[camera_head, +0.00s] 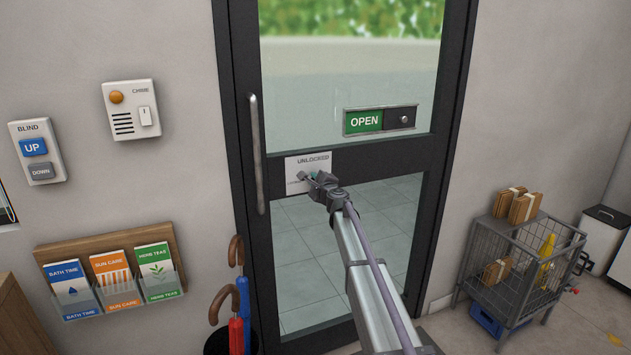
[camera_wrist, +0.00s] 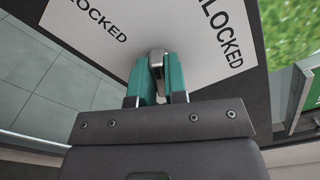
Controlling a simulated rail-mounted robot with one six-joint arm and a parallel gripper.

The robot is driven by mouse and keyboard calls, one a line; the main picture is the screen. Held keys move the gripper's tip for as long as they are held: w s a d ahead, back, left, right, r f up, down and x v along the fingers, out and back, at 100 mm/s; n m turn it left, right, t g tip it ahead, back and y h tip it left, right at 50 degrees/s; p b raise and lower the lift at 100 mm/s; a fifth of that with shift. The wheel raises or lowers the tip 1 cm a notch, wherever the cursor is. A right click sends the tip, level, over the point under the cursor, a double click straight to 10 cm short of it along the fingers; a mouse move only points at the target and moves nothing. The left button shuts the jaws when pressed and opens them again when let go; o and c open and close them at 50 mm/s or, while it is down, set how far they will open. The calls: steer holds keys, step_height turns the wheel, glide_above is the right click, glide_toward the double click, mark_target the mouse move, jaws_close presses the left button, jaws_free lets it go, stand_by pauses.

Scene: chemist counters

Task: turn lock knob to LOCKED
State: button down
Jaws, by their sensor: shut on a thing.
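The lock plate (camera_head: 298,166) is a white panel on the door's middle rail, with UNLOCKED readable along its top. In the wrist view, the plate (camera_wrist: 180,25) fills the upper middle, with one word ending in LOCKED at each side; the right one is cut by the frame edge. The small metal lock knob (camera_wrist: 157,56) sits between the teal fingertips. My gripper (camera_head: 307,178) is at the plate, and in the wrist view its fingers (camera_wrist: 158,72) are shut on the knob. The gripper hides most of the knob, so I cannot tell which label it points at.
A vertical door handle (camera_head: 257,150) stands left of the plate. An OPEN sign slider (camera_head: 379,120) is above right. Umbrellas (camera_head: 236,300) stand below left. A wire cart (camera_head: 520,265) with parcels is at the right. Blind and chime switches and a leaflet rack are on the left wall.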

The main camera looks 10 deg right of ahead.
steer(key=n, duration=0.5)
steer(key=shift+f+n, duration=0.1)
steer(key=shift+n, duration=0.2)
stand_by(0.4)
steer(key=c, duration=1.1)
jaws_free()
steer(key=shift+s, duration=0.1)
steer(key=v, duration=1)
steer(key=shift+s, duration=0.25)
